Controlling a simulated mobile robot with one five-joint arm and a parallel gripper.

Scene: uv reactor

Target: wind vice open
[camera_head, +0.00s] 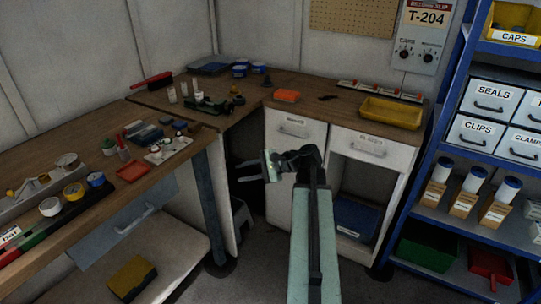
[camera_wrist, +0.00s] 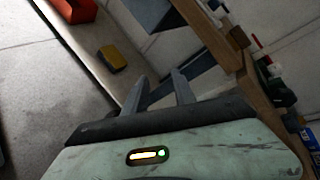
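A dark green, low tool that looks like the vice (camera_head: 212,104) sits on the corner of the wooden bench in the head view. Its jaws and handle are too small to tell apart, so I cannot see how far it is open. My gripper (camera_head: 246,171) is in front of and below the bench corner, well apart from the vice, and points left. In the wrist view my gripper (camera_wrist: 162,84) shows two grey fingers spread apart with nothing between them. The vice cannot be made out for certain in the wrist view.
The left bench (camera_head: 80,215) holds small parts, tape rolls and a red tray (camera_head: 131,171). A yellow tray (camera_head: 391,112) and an orange box (camera_head: 286,96) lie on the back bench. A blue shelf rack (camera_head: 437,150) stands right. A yellow-and-dark block (camera_wrist: 112,57) lies low down.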

